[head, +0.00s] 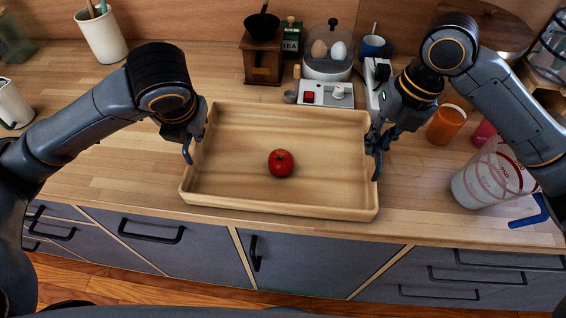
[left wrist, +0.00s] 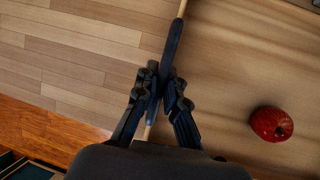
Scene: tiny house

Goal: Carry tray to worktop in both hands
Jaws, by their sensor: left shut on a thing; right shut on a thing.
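The wooden tray (head: 230,180) is at or just above the front of the wooden worktop (head: 110,170); I cannot tell whether it touches. A red apple (head: 281,163) lies in its middle. My left gripper (head: 192,145) is shut on the tray's left wall. My right gripper (head: 377,152) is shut on the tray's right wall. In the left wrist view the fingers of my left gripper (left wrist: 160,100) straddle the tray's wall, with the apple (left wrist: 271,124) inside to the right.
Behind the tray stand a coffee grinder (head: 262,60), an egg cooker (head: 328,55) and a white box with a red switch (head: 325,94). An orange cup (head: 446,122) and a measuring jug (head: 490,178) stand at the right. The worktop left of the tray is clear. Drawers (head: 150,235) are below.

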